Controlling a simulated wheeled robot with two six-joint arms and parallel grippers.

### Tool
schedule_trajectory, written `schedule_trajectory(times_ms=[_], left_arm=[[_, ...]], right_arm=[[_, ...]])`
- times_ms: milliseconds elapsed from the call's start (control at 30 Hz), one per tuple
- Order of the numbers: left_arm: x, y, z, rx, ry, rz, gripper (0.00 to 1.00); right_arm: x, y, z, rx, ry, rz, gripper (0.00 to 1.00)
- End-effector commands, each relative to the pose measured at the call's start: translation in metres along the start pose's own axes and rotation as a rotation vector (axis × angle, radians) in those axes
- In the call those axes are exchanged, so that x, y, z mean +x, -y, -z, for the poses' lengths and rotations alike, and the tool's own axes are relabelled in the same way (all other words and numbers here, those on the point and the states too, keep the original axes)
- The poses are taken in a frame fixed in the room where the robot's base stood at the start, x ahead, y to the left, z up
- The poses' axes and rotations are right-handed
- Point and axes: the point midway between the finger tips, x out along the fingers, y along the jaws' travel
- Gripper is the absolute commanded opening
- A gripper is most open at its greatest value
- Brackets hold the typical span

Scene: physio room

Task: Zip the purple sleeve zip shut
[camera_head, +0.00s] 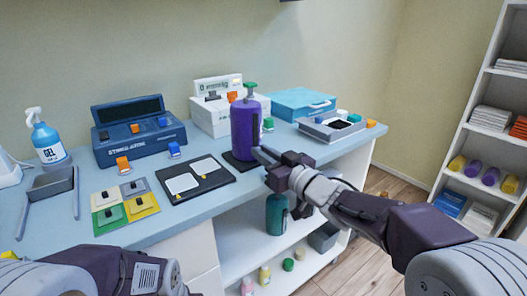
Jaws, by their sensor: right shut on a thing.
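My right gripper (262,158) comes in from the right and is at the sleeve's lower right side. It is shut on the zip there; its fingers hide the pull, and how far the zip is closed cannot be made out. My left arm shows at the bottom left, but its gripper is out of view.
Left of the sleeve lie a black tray with two white pads (203,174), a colored tile board (124,207) and a blue device case (138,135). Behind stand a white box (209,118) and blue case (298,103). A grey tray (331,131) is at right.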

Motion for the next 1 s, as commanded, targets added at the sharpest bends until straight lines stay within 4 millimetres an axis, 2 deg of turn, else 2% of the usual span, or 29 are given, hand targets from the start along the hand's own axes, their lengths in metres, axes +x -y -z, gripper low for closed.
schedule_trajectory(times_ms=[33, 233, 267, 300, 333, 667, 767, 1000], left_arm=[[0.0, 0.0, 0.0, 0.0, 0.0, 0.0, 0.0], [-0.001, 0.0, 0.0, 0.0, 0.0, 0.0, 0.0], [-0.001, 0.0, 0.0, 0.0, 0.0, 0.0, 0.0], [-0.001, 0.0, 0.0, 0.0, 0.0, 0.0, 0.0], [-0.001, 0.0, 0.0, 0.0, 0.0, 0.0, 0.0], [-0.002, 0.0, 0.0, 0.0, 0.0, 0.0, 0.0], [-0.007, 0.0, 0.001, 0.0, 0.0, 0.0, 0.0], [-0.024, -0.001, 0.003, 0.0, 0.0, 0.0, 0.0]], right_arm=[[0.0, 0.0, -0.005, 0.001, 0.013, -0.001, 0.0], [0.0, 0.0, -0.007, 0.001, 0.018, -0.001, 0.0], [0.0, 0.0, -0.007, 0.001, 0.018, -0.001, 0.22], [0.0, 0.0, -0.007, 0.001, 0.018, 0.0, 0.33], [0.0, 0.0, -0.007, 0.001, 0.017, 0.0, 0.36], [-0.003, 0.0, -0.003, 0.0, 0.012, -0.001, 0.36], [-0.015, -0.001, -0.001, 0.0, 0.012, -0.003, 0.36], [-0.067, -0.001, 0.0, 0.0, 0.013, -0.004, 0.36]])
